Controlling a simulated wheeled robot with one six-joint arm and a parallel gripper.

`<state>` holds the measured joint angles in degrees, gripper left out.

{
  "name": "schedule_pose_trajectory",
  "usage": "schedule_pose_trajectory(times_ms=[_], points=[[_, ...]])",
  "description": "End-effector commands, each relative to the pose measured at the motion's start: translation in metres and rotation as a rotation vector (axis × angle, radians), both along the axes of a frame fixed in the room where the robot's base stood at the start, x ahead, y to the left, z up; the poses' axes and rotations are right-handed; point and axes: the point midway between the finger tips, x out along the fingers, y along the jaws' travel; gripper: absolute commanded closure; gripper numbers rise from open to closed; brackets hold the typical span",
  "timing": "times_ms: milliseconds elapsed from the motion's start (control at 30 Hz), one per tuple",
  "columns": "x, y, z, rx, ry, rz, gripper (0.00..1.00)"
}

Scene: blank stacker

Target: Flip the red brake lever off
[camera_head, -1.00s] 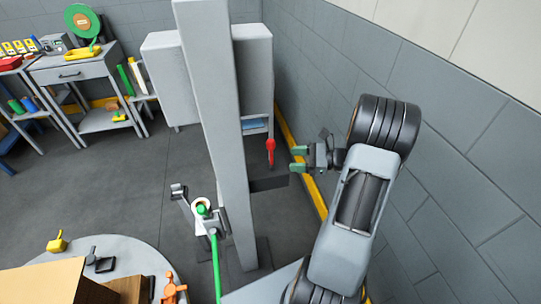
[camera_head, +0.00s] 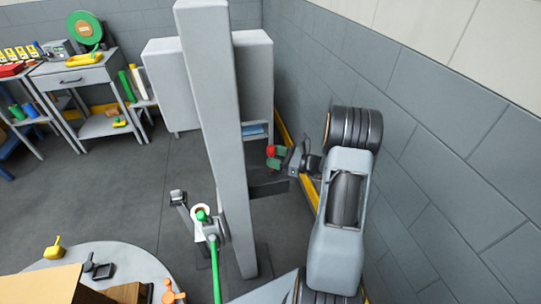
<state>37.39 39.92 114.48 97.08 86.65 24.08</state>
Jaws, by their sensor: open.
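The red brake lever (camera_head: 271,150) stands just right of the tall grey post, and only its rounded red top shows clearly. My gripper (camera_head: 277,157) is open, with its green-tipped fingers pointing left at the lever. One fingertip overlaps the lever's lower part and hides it. I cannot tell whether the fingers touch the lever or sit on both sides of it.
The tall grey post (camera_head: 215,130) stands close to the left of the lever. A grey block wall (camera_head: 440,140) runs along the right side. A green-handled lever (camera_head: 215,265) and a round table (camera_head: 140,258) are at the lower left. Open floor lies left of the post.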

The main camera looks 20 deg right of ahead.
Motion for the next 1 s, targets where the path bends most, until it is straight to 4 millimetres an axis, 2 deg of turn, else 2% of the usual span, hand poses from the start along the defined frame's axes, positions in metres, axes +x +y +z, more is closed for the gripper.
schedule_pose_trajectory(times_ms=[200,567,1000], points=[[0.0111,0.0114,0.0001,-0.001,0.000,0.002,0.43],[0.0129,0.0131,0.0000,0.000,0.000,0.000,0.43],[0.0128,0.0131,-0.0001,0.000,0.000,0.001,0.85]])
